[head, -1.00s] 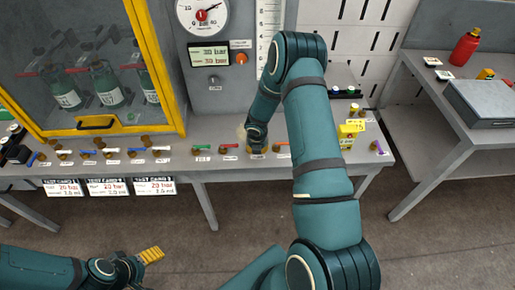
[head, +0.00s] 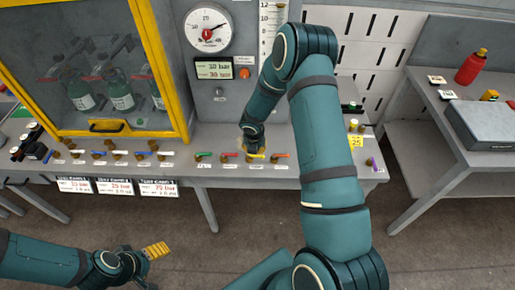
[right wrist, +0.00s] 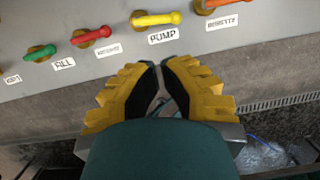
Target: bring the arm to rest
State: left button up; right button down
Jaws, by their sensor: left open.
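My right arm (head: 325,130) reaches over to the bench. Its gripper (head: 255,147) is small and partly hidden in the head view, just above the yellow lever (head: 257,156). In the right wrist view, the gripper (right wrist: 160,68) has yellow ribbed fingers with dark inner sides. Nothing shows between the tips, and I cannot tell how far apart they are. The yellow lever (right wrist: 155,19), labelled PUMP, lies beyond the fingertips, apart from them. My left gripper (head: 157,250) is open and empty, low at the left over the floor, away from the bench.
A red lever (right wrist: 91,37), a green lever (right wrist: 41,52) and an orange lever (right wrist: 223,3) line the bench front. A yellow-framed cabinet (head: 163,75) stands left, with a gauge (head: 208,28) beside it. A side table (head: 440,110) holds a red bottle (head: 470,68). Open floor lies in front.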

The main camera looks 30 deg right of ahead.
dwell(0.4)
jog(key=s+a+f+m+y+b, duration=0.2)
jog(key=s+a+f+m+b, duration=0.1)
jog(key=s+a+m, duration=0.3)
jog(key=s+a+f+m+y+b, duration=0.1)
jog(key=s+a+f+m+b, duration=0.2)
jog(key=s+a+m, duration=0.3)
jog(key=s+a+f+m+y+b, duration=0.2)
jog(key=s+a+f+m+b, duration=0.2)
jog(key=a+m, duration=0.9)
jog(key=s+m, duration=0.2)
jog(key=m, duration=0.2)
jog(key=shift+s+m+y, duration=0.15)
jog(key=shift+m+y, duration=0.15)
jog(key=shift+m, duration=0.1)
jog(key=shift+f, duration=0.1)
